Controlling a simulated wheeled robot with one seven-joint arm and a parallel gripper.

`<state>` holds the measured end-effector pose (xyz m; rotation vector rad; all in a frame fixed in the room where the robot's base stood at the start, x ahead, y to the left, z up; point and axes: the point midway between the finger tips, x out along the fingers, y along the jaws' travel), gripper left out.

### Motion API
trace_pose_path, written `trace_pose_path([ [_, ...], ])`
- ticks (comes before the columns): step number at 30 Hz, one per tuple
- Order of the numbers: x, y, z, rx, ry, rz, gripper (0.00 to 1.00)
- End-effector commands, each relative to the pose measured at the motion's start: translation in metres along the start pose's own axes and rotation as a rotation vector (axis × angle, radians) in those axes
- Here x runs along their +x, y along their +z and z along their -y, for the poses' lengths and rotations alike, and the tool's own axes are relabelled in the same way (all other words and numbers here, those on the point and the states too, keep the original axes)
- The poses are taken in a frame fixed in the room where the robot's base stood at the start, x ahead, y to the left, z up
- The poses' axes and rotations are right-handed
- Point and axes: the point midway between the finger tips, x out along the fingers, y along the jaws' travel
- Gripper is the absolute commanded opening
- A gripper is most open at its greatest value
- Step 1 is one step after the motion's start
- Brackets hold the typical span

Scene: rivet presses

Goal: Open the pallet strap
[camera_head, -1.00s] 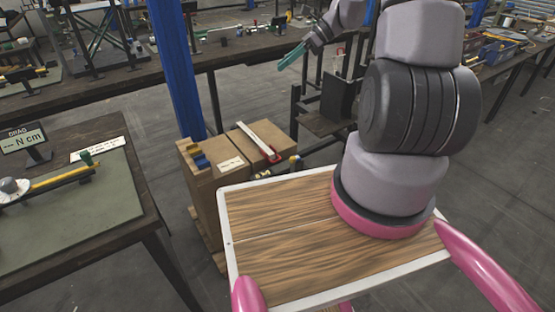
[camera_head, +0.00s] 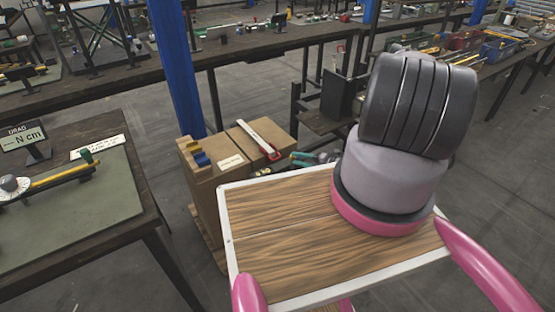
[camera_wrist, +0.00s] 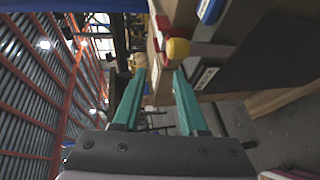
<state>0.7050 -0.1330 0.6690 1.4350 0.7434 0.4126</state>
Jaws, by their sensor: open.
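The strap (camera_head: 258,138) is a pale band lying over the top of a cardboard box, with a red frame-like end piece (camera_head: 271,153) at the box's right edge. In the wrist view a red piece (camera_wrist: 163,22) and a yellow knob (camera_wrist: 177,48) show by the box, just beyond my fingertips. My gripper (camera_wrist: 159,78) has teal fingers, spread apart with nothing between them. In the head view its teal fingers (camera_head: 303,158) show low at the right side of the boxes, partly hidden behind the wooden top. I see no contact with the knob.
A workbench (camera_head: 100,215) stands left. A dark metal stand (camera_head: 338,97) is behind, right of the boxes.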

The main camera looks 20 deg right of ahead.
Motion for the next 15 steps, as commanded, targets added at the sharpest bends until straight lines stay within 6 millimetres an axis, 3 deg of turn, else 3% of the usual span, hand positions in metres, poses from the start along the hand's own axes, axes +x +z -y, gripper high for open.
trace_pose_path([
  [3, -0.001, -0.005, 0.015, 0.050, 0.001, 0.029, 0.42],
  [8, 0.009, -0.005, 0.018, 0.061, 0.001, 0.035, 0.42],
  [15, 0.052, -0.005, 0.018, 0.058, 0.001, 0.032, 0.42],
])
